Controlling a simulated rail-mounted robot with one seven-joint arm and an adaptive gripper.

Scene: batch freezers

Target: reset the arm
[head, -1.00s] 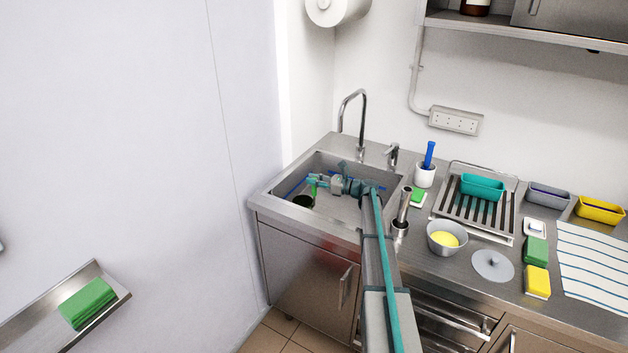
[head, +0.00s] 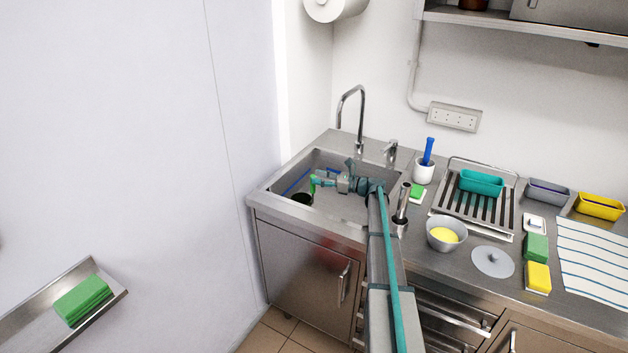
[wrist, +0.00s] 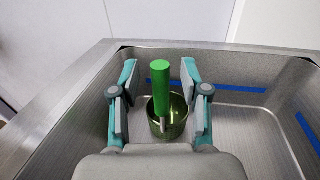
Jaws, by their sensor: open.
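My gripper (head: 314,184) is over the left part of the sink (head: 345,208), at the end of my outstretched arm. In the wrist view my gripper (wrist: 160,82) has its two fingers apart, one on each side of an upright green handle (wrist: 160,88). A gap shows between the handle and each finger. The handle stands in a dark round cup (wrist: 178,112) in the sink. The cup (head: 302,200) also shows in the head view, with part of the green handle just above it.
A tall faucet (head: 360,115) rises behind the sink. To the right on the counter are a white cup with a blue handle (head: 428,152), a drying rack (head: 470,215), a metal bowl (head: 446,244), sponges and a striped cloth (head: 595,265). A wall (head: 130,150) is close on the left.

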